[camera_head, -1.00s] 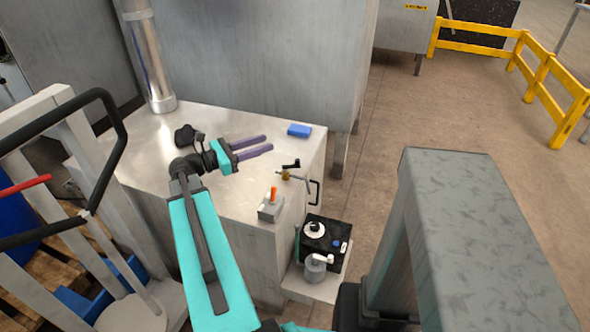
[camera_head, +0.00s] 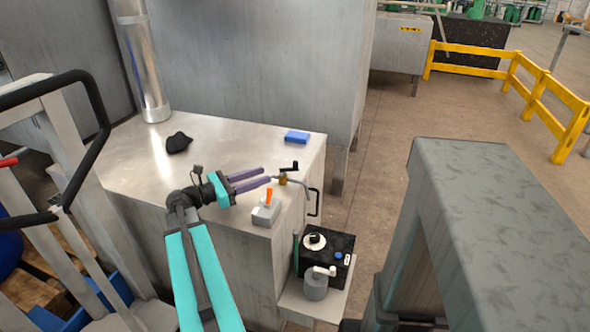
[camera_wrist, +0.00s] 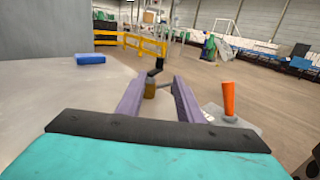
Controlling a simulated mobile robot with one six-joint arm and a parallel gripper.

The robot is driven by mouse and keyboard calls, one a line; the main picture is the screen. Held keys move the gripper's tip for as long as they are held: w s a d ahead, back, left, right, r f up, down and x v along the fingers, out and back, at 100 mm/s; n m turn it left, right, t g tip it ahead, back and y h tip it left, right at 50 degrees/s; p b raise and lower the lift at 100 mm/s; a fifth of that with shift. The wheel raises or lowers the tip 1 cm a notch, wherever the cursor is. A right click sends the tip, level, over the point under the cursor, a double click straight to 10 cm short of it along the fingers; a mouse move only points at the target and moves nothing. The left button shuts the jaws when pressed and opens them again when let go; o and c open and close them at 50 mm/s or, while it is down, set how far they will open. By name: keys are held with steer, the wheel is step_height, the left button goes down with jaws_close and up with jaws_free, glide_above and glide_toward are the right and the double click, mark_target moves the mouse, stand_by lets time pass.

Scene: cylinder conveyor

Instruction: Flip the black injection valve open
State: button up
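The valve (camera_head: 283,179) has a brass body and a black handle (camera_head: 290,167), and stands near the right edge of the metal bench. In the wrist view the brass body (camera_wrist: 150,88) shows between the fingertips, with the black handle (camera_wrist: 157,67) above it. My gripper (camera_head: 267,174) has two purple fingers, spread apart with nothing held. It lies just left of the valve, its fingers pointing towards it. The wrist view shows a gap between the fingertips (camera_wrist: 158,82). I cannot tell whether a finger touches the valve.
An orange lever (camera_head: 268,195) on a grey box (camera_head: 264,214) stands just in front of the valve. A blue block (camera_head: 297,137) and a black lump (camera_head: 178,142) lie farther back on the bench (camera_head: 225,140). A black unit (camera_head: 325,253) sits on a lower shelf.

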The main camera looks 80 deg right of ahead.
mark_target(296, 168)
steer(key=shift+s, duration=0.1)
stand_by(0.3)
steer(key=x, duration=1.3)
steer(key=shift+s+d+b, duration=0.25)
steer(key=shift+b, duration=0.1)
jaws_close()
